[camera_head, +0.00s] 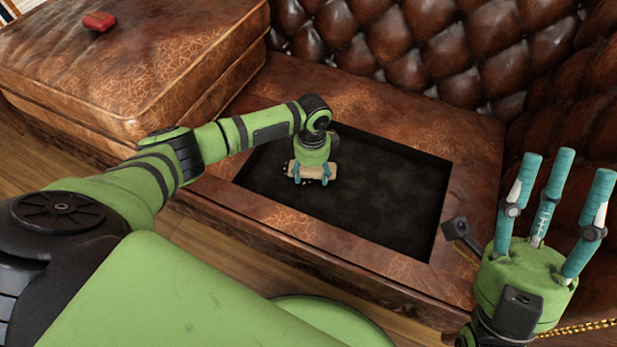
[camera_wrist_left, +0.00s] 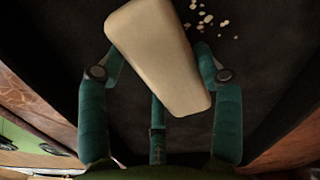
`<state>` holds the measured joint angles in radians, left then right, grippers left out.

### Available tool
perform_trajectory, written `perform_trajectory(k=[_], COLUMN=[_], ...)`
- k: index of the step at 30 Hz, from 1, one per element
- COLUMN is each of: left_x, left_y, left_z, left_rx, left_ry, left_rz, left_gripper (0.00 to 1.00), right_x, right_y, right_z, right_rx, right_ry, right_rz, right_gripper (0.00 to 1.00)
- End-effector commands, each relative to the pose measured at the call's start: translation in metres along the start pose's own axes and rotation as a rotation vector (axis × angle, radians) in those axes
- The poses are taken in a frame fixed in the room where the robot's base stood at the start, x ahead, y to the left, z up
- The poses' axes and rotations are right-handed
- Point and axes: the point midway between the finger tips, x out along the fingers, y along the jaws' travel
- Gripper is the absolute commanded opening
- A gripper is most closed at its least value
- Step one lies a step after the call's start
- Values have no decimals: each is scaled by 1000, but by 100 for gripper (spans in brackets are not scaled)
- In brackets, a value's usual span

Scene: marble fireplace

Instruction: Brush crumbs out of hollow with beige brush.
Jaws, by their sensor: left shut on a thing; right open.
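The beige brush (camera_head: 312,171) is held by my left gripper (camera_head: 311,178), which is shut on it over the left part of the dark hollow (camera_head: 390,195). In the left wrist view the brush (camera_wrist_left: 160,55) lies tilted between the teal fingers of the gripper (camera_wrist_left: 158,85). Pale crumbs (camera_wrist_left: 203,18) lie on the dark floor beside the brush's far end; in the head view only a few small specks show around the brush. Whether the brush touches the floor, I cannot tell. My right gripper (camera_head: 554,205) is open and empty, fingers up, at the right.
The hollow is set in a brown leather seat (camera_head: 340,245) with a raised rim. A tufted leather backrest (camera_head: 390,45) stands behind it. A higher leather block (camera_head: 140,75) at the left carries a red object (camera_head: 99,21). Wooden floor (camera_head: 215,240) lies in front.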

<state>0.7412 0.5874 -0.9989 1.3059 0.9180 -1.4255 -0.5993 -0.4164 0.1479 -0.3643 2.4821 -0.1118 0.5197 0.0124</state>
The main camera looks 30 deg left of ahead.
Motion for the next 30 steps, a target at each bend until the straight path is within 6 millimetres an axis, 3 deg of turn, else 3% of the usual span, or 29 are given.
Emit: perform_trajectory(k=[30], left_x=[6], left_y=[-56], left_z=[-21], left_rx=[-2], left_ry=[1], left_rz=[0], left_gripper=[40], right_x=[-39], right_y=[-4], right_z=[25], right_rx=[0], right_ry=[0], right_rz=[0], right_gripper=[45])
